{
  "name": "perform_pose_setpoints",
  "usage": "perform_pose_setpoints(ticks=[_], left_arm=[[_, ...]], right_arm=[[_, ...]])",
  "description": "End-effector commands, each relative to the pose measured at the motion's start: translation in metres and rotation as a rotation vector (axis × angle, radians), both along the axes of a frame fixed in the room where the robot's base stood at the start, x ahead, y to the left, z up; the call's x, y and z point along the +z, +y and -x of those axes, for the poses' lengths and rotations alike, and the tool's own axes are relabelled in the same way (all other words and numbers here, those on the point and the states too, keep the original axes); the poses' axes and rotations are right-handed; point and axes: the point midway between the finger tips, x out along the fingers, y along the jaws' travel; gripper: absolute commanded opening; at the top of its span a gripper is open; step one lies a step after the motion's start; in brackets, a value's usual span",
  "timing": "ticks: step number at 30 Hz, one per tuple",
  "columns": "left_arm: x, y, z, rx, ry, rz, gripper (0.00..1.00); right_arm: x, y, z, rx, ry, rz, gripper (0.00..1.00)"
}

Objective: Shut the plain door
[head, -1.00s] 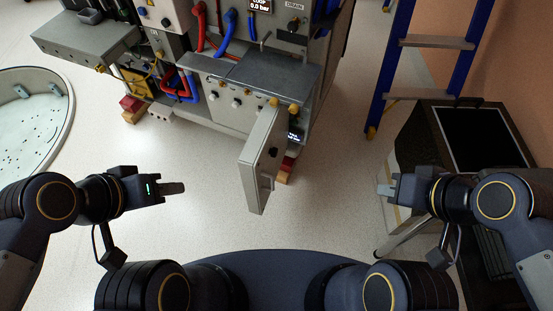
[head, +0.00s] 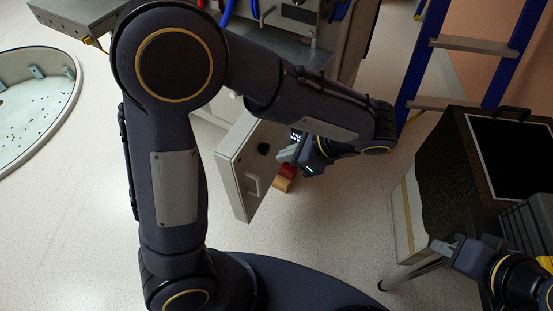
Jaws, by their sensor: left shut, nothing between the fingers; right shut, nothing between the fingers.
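The plain door (head: 236,182) is a light grey panel standing open, swung out from the front of the grey cabinet. Its face toward the right shows a small handle and a dark round spot. My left arm arches over from the left and hides much of the cabinet and the door's upper hinge side. My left gripper (head: 289,154) is shut and empty, just right of the door's right-hand face, fingers pointing left at it. I cannot tell whether they touch. My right gripper (head: 446,249) is shut and empty at the lower right, far from the door.
A blue ladder (head: 426,57) stands at the upper right. A dark case (head: 433,170) and a pale box (head: 403,225) stand below it. Red and yellow blocks (head: 283,181) lie behind the door. A round white basin (head: 45,110) is at left. Floor left of the door is clear.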

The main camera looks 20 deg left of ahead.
Motion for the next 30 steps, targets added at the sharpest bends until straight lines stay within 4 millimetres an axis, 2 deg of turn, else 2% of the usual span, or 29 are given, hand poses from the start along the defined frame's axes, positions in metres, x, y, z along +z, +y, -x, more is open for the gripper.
perform_pose_setpoints(ticks=[1,3,7,21,25,30], left_arm=[[-0.007,-0.006,-0.002,-0.03,0.007,-0.029,0.0],[-0.009,-0.009,-0.004,-0.052,0.01,-0.05,0.0],[-0.016,-0.002,-0.005,-0.056,0.013,-0.057,0.0],[-0.084,0.064,-0.01,-0.052,0.013,-0.053,0.0],[-0.079,0.085,-0.012,-0.049,0.01,-0.051,0.0],[-0.078,0.098,-0.013,-0.053,0.011,-0.051,0.0]], right_arm=[[-0.006,0.0,0.0,0.0,0.0,0.0,0.0],[-0.007,0.0,0.0,0.0,0.0,0.0,0.0],[-0.009,0.0,0.0,0.0,0.0,0.0,0.0],[-0.036,0.0,0.0,0.0,0.0,0.0,0.0],[-0.037,0.0,0.0,0.0,0.0,0.0,0.0],[-0.038,0.0,0.0,0.0,0.0,0.0,0.0]])
